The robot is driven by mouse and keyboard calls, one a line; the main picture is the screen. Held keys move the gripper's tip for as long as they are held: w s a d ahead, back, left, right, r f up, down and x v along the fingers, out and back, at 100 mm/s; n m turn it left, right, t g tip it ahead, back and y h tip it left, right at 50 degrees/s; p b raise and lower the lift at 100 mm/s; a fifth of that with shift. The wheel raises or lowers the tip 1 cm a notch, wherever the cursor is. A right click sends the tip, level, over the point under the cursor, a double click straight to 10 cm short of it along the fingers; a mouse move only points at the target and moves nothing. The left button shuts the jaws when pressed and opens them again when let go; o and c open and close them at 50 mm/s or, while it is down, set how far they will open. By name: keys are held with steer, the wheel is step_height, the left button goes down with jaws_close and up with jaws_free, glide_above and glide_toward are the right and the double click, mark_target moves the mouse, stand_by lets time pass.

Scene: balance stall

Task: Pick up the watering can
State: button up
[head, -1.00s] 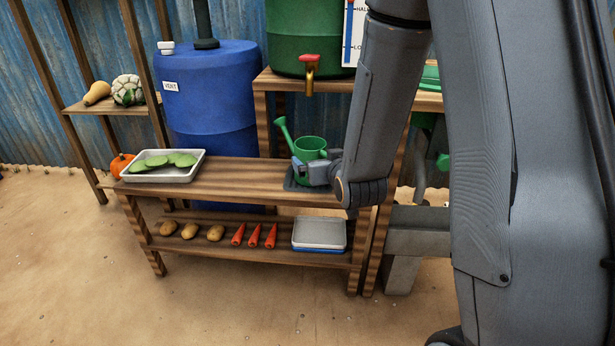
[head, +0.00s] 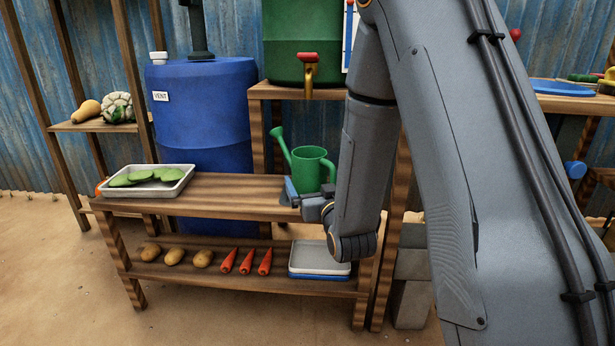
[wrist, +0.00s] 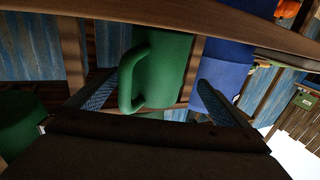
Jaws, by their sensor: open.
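The green watering can (head: 307,170) stands upright at the right end of the low wooden bench (head: 230,190), its spout pointing up and left. My gripper (head: 293,192) is at the can's near side, in front of its lower body. In the wrist view the can (wrist: 172,65) and its loop handle lie between the two textured blue fingers of my gripper (wrist: 155,92). The fingers are wide apart, with a gap visible on each side of the can. My arm covers the area just right of the can in the head view.
Potatoes, carrots and a stacked tray (head: 319,262) lie on the shelf below. A blue barrel (head: 205,115) and a green tank with a tap (head: 308,62) stand behind. The bench's middle is clear.

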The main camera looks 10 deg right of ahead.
steer(key=w+b, duration=0.1)
steer(key=w, duration=0.1)
steer(key=w+b, duration=0.1)
steer(key=w, duration=0.2)
steer(key=shift+w+d+f+b, duration=0.1)
steer(key=shift+w+d+b, duration=0.1)
steer(key=shift+w+b, duration=0.2)
steer(key=c, duration=1.9)
steer(key=shift+r+p, duration=1.15)
steer(key=shift+r, duration=0.6)
steer(key=shift+c, duration=0.2)
steer(key=shift+s+r, duration=0.2)
steer(key=shift+s, duration=0.15)
steer(key=p, duration=1)
glide_toward(315, 165)
steer(key=s, duration=0.2)
steer(key=shift+s+f+p, duration=0.1)
steer(key=shift+s+p, duration=1.05)
